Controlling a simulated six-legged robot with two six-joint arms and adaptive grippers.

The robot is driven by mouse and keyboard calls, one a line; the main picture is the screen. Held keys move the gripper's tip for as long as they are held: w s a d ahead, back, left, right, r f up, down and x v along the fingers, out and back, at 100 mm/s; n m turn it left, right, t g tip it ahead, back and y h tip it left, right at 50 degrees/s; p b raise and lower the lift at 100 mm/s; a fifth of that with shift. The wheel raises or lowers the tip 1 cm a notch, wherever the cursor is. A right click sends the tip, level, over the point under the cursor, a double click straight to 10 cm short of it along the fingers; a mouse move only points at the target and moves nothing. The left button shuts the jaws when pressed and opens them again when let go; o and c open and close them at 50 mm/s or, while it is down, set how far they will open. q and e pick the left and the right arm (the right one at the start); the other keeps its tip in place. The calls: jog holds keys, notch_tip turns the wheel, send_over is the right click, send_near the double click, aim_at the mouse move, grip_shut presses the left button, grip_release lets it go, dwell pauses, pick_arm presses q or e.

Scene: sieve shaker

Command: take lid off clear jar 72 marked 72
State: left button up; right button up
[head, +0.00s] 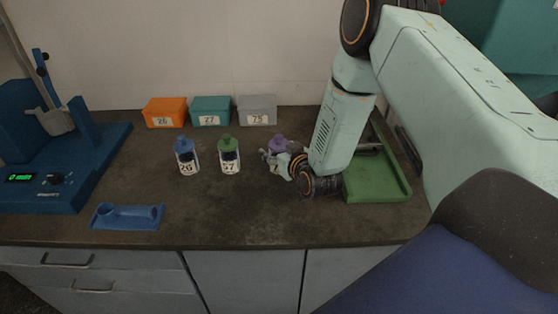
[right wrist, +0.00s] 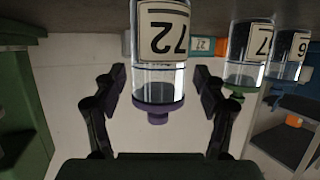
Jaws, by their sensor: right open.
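Clear jar 72 (right wrist: 161,72) has a white label marked 72 and a purple lid (right wrist: 157,112) on it. The wrist picture is upside down, so the lid shows at the bottom of the jar. In the head view the purple lid (head: 277,141) shows above my right gripper (head: 275,159), which partly hides the jar. My right gripper (right wrist: 160,78) is open, with one dark finger on each side of the jar. Gaps show between both fingers and the jar in the wrist view. My left gripper is not in view.
Jar 27 (head: 229,156) with a green lid and jar 26 (head: 186,157) with a blue lid stand to the left. Orange (head: 164,108), teal (head: 210,106) and grey (head: 257,106) boxes stand behind. A green tray (head: 377,196) is right, a blue machine (head: 60,200) left.

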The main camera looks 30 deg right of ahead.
jog(key=shift+r, duration=0.1)
jog(key=shift+w+d+f, duration=0.2)
jog(key=shift+w+f, duration=0.2)
jog(key=shift+f, duration=0.05)
jog(key=c, duration=0.4)
jog(key=shift+c, duration=0.9)
jog(key=shift+s+a+r, duration=0.2)
jog(key=shift+s+r, duration=0.15)
jog(key=c, duration=0.5)
jog(key=shift+w+d+f, duration=0.1)
jog(key=shift+w+f, duration=0.05)
jog(key=shift+w, duration=0.05)
jog(key=shift+c, duration=1.4)
jog(key=shift+w+f, duration=0.1)
jog(key=shift+w, duration=0.05)
jog(key=shift+r, duration=0.2)
notch_tip(320, 180, up, 9)
jog(key=shift+r+p, duration=0.15)
jog(key=shift+p, duration=0.85)
jog(key=shift+s+r, duration=0.25)
jog(key=shift+r, duration=0.1)
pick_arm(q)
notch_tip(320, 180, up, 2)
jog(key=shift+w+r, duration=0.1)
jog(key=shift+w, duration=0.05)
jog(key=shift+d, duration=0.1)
pick_arm(e)
jog(key=shift+w+f, duration=0.1)
